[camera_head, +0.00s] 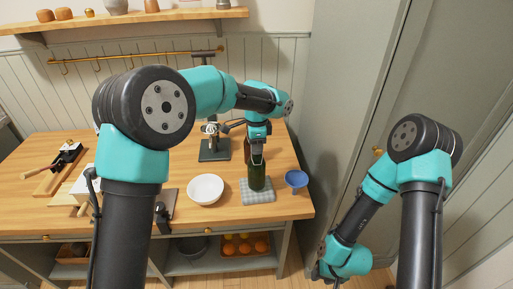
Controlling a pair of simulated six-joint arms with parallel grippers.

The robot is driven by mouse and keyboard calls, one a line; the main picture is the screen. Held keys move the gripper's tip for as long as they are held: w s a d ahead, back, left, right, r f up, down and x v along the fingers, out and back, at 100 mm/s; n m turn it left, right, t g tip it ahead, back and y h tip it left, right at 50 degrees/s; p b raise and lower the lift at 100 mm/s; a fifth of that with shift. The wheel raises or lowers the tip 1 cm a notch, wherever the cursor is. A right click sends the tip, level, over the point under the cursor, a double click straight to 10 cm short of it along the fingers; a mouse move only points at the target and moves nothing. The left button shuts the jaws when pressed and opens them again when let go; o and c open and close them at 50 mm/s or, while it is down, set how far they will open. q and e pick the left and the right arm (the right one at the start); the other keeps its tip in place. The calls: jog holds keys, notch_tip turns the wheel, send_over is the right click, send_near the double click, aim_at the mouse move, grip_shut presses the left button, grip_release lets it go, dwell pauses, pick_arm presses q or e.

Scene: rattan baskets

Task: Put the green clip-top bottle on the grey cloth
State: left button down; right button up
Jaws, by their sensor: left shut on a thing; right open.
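The green clip-top bottle (257,177) is upright near the front right of the wooden counter. My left gripper (258,160) is shut on its upper part from above, hiding the neck and top. The grey cloth (260,198), with a checked pattern, lies flat on the counter. The bottle's base appears over the back part of the cloth; I cannot tell whether it touches. My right arm hangs at the lower right beside the counter, and its gripper fingers do not show.
A white bowl (206,188) stands left of the cloth and a small blue bowl (296,179) right of it. A brown object (248,150) is partly hidden behind my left gripper. A dark stand (214,150) is further back. The counter's front edge (250,222) is close to the cloth.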

pick_arm(q)
jog(key=shift+f, duration=0.65)
jog(key=c, duration=0.8)
grip_release()
jog(key=shift+f, duration=0.1)
notch_tip(320, 180, up, 12)
jog(key=shift+r, duration=0.15)
